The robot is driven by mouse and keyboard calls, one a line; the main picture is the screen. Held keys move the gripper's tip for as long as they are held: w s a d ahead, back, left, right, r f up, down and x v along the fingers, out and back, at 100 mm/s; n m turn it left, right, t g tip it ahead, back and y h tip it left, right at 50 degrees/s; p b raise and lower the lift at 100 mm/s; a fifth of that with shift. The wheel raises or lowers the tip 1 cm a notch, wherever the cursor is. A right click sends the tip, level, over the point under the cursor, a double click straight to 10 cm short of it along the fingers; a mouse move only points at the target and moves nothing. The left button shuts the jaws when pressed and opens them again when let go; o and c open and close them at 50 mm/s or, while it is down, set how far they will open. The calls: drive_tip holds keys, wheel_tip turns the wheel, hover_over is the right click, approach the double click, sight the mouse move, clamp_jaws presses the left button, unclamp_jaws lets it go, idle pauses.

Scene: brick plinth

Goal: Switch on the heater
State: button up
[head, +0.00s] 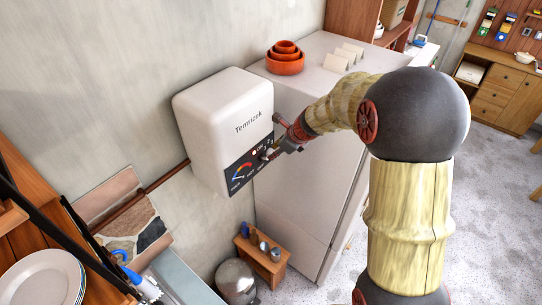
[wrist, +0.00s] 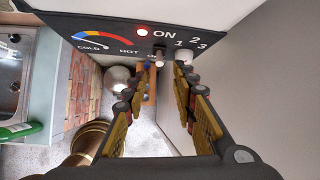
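The heater (head: 225,115) is a white rounded box on the wall, marked "Temrizek". Its dark control panel (head: 238,172) also shows in the wrist view (wrist: 110,30), with a coloured cold-to-hot gauge. A red light (wrist: 143,31) beside the word ON looks bright. Below it is a small switch lever (wrist: 160,56), whose position I cannot tell; lettering beside it is partly covered. A pale knob (wrist: 184,56) sits under the numbers 1, 2, 3. My gripper (head: 272,151) is at the panel's right side. In the wrist view my gripper (wrist: 162,82) is open and empty, its fingers apart just below the lever and knob.
A tall white fridge (head: 315,160) stands right of the heater, with orange bowls (head: 286,62) on top. A small wooden shelf (head: 262,258) and a metal bin (head: 236,279) are on the floor below. A dish rack with plates (head: 42,280) is at lower left.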

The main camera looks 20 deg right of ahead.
drive_tip(key=shift+v, duration=2.35)
drive_tip(key=s+a+f+n+g+h+b, duration=0.1)
drive_tip(key=s+f+n+b, duration=0.25)
drive_tip(key=s+n, duration=0.4)
drive_tip(key=s+a+f+n+g+b, duration=0.1)
drive_tip(key=s+f+n+g+b, duration=0.15)
drive_tip(key=s+n+b, duration=0.4)
drive_tip(key=s+f+n+h+b, duration=0.1)
drive_tip(key=s+f+n+b, duration=0.2)
drive_tip(key=s+n, duration=0.6)
drive_tip(key=s+a+f+n+t+h+b, duration=0.1)
drive_tip(key=s+f+n+t+b, duration=0.2)
drive_tip(key=s+f+b, duration=0.9)
drive_tip(key=f+n+b, duration=0.1)
drive_tip(key=b, duration=0.9)
